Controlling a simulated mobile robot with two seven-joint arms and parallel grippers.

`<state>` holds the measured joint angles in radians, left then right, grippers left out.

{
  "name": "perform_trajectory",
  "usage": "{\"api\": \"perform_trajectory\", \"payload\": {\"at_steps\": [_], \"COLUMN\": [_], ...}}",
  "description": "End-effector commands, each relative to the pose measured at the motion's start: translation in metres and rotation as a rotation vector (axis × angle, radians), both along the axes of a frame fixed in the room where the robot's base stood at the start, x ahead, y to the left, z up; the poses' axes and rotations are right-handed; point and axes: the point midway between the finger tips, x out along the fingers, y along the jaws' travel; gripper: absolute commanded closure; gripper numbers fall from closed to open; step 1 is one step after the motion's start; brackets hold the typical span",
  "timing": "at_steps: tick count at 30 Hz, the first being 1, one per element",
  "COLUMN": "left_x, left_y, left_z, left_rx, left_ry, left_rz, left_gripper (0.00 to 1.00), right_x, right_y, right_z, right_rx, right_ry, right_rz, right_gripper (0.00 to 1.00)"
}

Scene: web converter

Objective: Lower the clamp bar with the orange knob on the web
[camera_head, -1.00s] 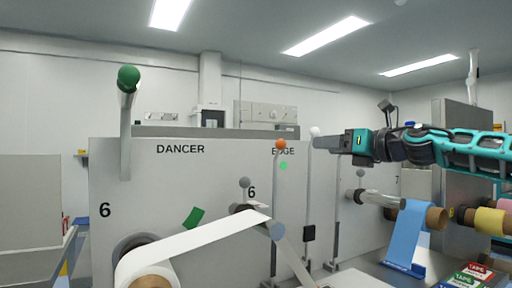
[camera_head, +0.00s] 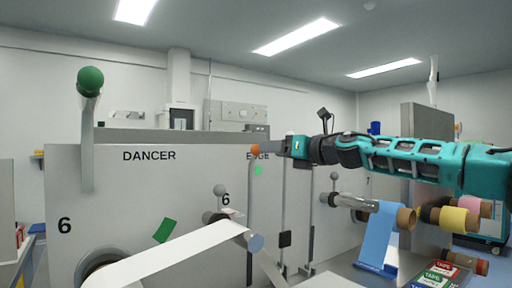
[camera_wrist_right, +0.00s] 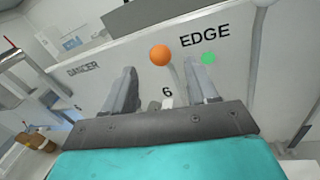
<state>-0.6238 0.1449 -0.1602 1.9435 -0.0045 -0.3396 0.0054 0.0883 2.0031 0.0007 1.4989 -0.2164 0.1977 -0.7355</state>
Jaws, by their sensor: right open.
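The orange knob (camera_head: 255,149) tops an upright pale clamp bar (camera_head: 251,205) in front of the grey machine panel. My right gripper (camera_head: 272,147) comes in from the right at the knob's height, its tips close to the knob and partly overlapping it. In the right wrist view the gripper (camera_wrist_right: 163,76) is open, and the orange knob (camera_wrist_right: 160,55) shows between and just beyond the fingertips. I cannot tell whether they touch. The white web (camera_head: 170,258) runs from the roll at lower left up to a roller. My left gripper is not in view.
A green-knobbed lever (camera_head: 90,82) stands at the left. A second upright bar (camera_head: 284,205) stands right of the clamp bar. Blue tape (camera_head: 380,235) hangs from a spindle at the right, near more rolls (camera_head: 455,218). A green mark (camera_head: 258,170) is on the panel.

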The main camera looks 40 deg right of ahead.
Motion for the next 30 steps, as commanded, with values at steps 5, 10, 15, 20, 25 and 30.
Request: {"api": "perform_trajectory", "payload": {"at_steps": [5, 10, 15, 20, 25, 30], "left_x": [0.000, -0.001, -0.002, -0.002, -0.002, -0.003], "left_y": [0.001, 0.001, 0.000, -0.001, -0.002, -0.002], "left_z": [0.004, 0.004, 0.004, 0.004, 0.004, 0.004], "left_rx": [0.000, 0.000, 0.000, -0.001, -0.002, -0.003], "left_ry": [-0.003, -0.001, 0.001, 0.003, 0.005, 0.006], "left_rz": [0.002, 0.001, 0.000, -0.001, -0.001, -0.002], "left_gripper": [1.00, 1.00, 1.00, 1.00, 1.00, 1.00], "right_x": [0.016, 0.030, 0.044, 0.057, 0.066, 0.071], "right_y": [0.001, 0.002, 0.004, 0.004, 0.006, 0.006], "right_z": [-0.001, -0.001, -0.002, -0.001, -0.001, -0.001], "right_rx": [0.002, 0.001, 0.002, 0.000, 0.000, 0.002], "right_ry": [0.003, 0.003, 0.003, 0.003, 0.002, 0.000], "right_rz": [0.000, -0.003, -0.001, -0.002, -0.001, -0.001], "right_gripper": [0.42, 0.42, 0.42, 0.42, 0.42, 0.42]}}
